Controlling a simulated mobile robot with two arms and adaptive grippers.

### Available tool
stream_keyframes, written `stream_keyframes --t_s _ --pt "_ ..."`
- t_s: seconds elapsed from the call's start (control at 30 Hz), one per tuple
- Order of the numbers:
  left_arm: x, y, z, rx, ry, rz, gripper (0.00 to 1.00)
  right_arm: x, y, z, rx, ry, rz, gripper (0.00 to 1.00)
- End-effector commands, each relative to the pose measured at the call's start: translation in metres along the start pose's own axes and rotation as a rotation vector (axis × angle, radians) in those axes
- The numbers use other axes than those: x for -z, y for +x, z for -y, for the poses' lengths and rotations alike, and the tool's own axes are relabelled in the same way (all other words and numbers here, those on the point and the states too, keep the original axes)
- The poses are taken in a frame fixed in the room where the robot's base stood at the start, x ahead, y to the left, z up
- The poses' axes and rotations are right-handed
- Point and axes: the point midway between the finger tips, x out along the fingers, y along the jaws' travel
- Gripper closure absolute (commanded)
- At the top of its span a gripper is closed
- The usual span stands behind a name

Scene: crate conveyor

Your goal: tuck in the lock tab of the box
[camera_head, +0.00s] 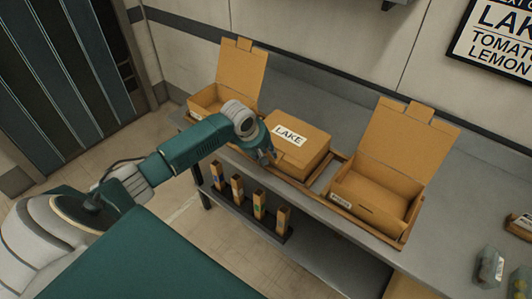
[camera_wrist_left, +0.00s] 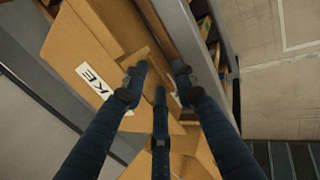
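The closed brown box labelled LAKE (camera_head: 299,146) stands between two open boxes on the counter, its lid down. In the left wrist view, its lid (camera_wrist_left: 103,28) and white label (camera_wrist_left: 96,80) show. My left gripper (camera_head: 268,155) is at the box's front-left edge. In the left wrist view, its three dark fingers (camera_wrist_left: 158,80) are spread apart around the lid's edge, with cardboard between and beneath them. I cannot tell whether they touch it. The lock tab is not clearly made out behind the fingers. My right gripper is not in view.
An open box (camera_head: 208,101) stands at left and another open box (camera_head: 361,204) at right, both with raised lids. Several slim cartons (camera_head: 259,203) stand on a shelf below the counter. Small jars (camera_head: 489,266) stand at far right.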

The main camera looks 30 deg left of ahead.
Motion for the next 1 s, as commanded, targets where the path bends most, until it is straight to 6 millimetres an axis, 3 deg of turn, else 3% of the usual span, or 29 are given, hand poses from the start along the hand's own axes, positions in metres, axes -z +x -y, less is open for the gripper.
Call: stream_keyframes --t_s 0.23,0.37,0.73,1.0 --pt "0.000 0.001 0.000 0.000 0.001 0.000 0.74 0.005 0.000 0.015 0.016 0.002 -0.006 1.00" --pt "0.000 0.001 0.000 0.000 0.001 0.000 1.00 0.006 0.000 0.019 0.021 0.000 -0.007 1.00" --pt "0.000 0.002 0.003 -0.018 0.001 0.000 1.00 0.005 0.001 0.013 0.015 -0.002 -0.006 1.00" --pt "-0.001 0.010 0.010 -0.149 0.000 0.002 1.00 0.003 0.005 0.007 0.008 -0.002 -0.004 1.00"
